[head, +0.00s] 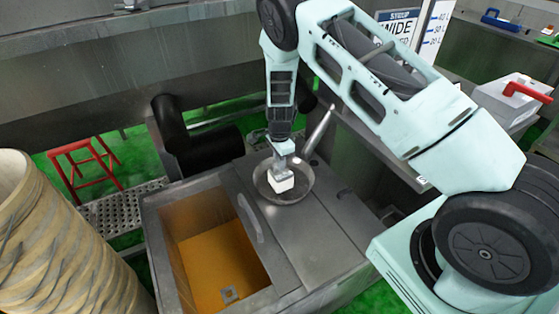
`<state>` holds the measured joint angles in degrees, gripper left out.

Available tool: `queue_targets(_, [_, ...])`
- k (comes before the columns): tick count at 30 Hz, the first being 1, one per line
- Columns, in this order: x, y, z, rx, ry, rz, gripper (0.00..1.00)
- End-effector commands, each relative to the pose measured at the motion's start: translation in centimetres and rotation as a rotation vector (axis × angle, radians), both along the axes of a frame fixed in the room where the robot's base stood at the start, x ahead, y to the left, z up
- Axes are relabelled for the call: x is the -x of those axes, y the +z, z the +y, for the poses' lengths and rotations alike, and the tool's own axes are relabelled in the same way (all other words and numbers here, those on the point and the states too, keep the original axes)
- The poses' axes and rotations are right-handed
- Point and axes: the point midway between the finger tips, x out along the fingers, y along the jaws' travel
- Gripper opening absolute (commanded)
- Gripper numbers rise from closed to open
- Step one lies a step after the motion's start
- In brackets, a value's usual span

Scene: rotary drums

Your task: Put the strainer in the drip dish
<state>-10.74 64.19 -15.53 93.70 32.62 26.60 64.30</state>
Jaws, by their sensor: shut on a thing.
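My gripper (281,172) is over a round, shallow metal piece on the grey lid of a metal tank. It is shut on the strainer, but its fingers and a pale block at their tips hide the grip. A long metal handle (319,130), which looks like the strainer's, slants up to the right from the round piece. The round rim (296,199) shows around the gripper tips. I cannot tell the strainer's bowl from the drip dish here, nor whether one rests inside the other.
The tank's left part is an open bay (215,262) with an orange-brown inside. A raised handle (250,217) stands on its divider. A black pipe (200,145) lies behind. A red stool (83,165) and a large ribbed drum (50,250) are left. Bare lid (325,235) lies in front of the dish.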

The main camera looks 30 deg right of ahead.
Motion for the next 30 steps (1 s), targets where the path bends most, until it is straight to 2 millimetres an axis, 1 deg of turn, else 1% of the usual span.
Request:
queue_targets(5, [0.0,-0.5,0.0,0.0,0.0,0.0,0.0])
queue_targets(6, [0.0,-0.3,0.0,0.0,0.0,0.001,0.26])
queue_targets(7, [0.0,-0.3,0.0,0.0,0.0,0.001,0.34])
queue_targets(8, [0.0,-0.3,0.0,0.0,0.0,0.001,0.37])
queue_targets(16, [0.0,-0.2,0.0,0.0,0.0,0.001,0.37])
queue_targets(20, [-0.1,0.6,0.0,0.0,0.001,-0.002,0.37])
queue_targets(23, [-0.1,2.1,0.1,-0.001,0.001,-0.002,0.37])
queue_targets(30, [-0.1,7.3,0.1,-0.001,0.001,-0.004,0.37])
